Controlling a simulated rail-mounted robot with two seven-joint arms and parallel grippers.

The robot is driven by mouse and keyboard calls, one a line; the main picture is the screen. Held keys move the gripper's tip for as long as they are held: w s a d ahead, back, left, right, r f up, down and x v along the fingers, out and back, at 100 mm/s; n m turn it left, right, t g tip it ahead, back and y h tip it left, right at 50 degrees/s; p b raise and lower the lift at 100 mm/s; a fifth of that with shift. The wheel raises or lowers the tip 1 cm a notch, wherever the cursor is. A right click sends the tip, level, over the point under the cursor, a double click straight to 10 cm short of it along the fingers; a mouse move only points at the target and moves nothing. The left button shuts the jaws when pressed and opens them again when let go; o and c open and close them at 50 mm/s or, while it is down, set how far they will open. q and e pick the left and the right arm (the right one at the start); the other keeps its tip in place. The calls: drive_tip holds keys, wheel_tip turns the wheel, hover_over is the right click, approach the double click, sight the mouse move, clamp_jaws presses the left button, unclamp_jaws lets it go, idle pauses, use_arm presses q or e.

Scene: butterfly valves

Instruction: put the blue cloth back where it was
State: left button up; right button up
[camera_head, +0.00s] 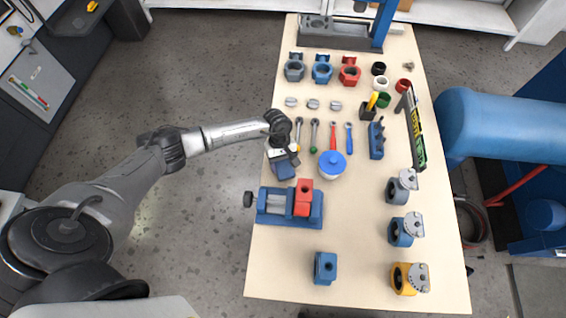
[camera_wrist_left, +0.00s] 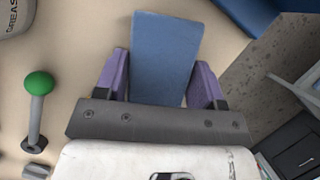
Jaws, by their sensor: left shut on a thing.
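The blue cloth (camera_wrist_left: 166,50) is a flat blue, folded-looking piece between the purple fingers of my left gripper (camera_wrist_left: 160,74) in the left wrist view. The gripper is shut on it. In the head view my left gripper (camera_head: 288,156) is over the left edge of the bench, and the blue cloth (camera_head: 283,170) shows just below it. I cannot tell whether the cloth touches the bench top. My right gripper is in neither view.
A white tub with a blue lid (camera_head: 332,166) stands right of the gripper. A blue vise with a red block (camera_head: 303,198) is below it. Several wrenches (camera_head: 332,135) lie above. Valve parts (camera_head: 404,230) line the right side. The bench (camera_head: 350,235) is clear right of the vise.

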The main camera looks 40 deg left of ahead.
use_arm(q)
drive_tip(key=shift+f, duration=0.2)
drive_tip(key=o, duration=0.9)
drive_tip(key=shift+r, duration=0.1)
drive_tip(key=v, duration=1.2)
drive_tip(key=shift+r, duration=0.15)
